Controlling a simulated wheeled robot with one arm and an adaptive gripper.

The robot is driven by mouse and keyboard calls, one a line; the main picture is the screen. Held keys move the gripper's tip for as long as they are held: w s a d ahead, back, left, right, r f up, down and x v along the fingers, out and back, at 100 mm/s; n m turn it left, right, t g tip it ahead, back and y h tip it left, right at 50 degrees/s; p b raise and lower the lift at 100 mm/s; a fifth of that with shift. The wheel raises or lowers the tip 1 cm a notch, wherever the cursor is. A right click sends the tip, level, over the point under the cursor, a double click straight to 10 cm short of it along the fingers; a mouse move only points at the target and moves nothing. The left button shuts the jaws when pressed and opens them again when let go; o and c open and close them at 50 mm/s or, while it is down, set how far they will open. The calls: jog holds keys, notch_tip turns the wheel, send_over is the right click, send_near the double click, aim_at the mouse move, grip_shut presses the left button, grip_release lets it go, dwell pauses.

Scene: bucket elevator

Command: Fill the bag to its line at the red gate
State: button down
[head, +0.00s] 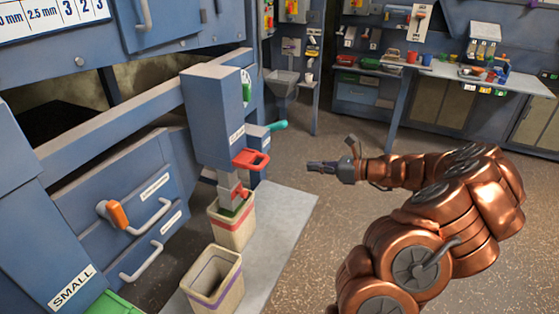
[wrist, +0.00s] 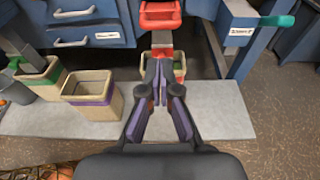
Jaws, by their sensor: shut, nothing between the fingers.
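The red gate handle (head: 250,159) sticks out from a blue spout housing. It also shows at the top of the wrist view (wrist: 160,14). Below it a cream bag (head: 232,230) with a red band stands upright under the spout's outlet. In the wrist view its rim (wrist: 180,70) is partly hidden behind my fingers. I cannot tell how full it is. My gripper (head: 312,167) is shut and empty, in the air to the right of the handle and apart from it. In the wrist view its fingertips (wrist: 160,68) point toward the spout.
A bag with a purple band (head: 212,282) stands in front; its visible inside looks empty. A green-banded bag (wrist: 42,78) is further left in the wrist view. A teal handle (head: 277,125) juts out behind the red one. Open floor lies right of the grey mat (head: 285,215).

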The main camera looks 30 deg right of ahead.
aim_at(266, 163)
jog(key=p+x, duration=0.2)
jog(key=x, duration=1.2)
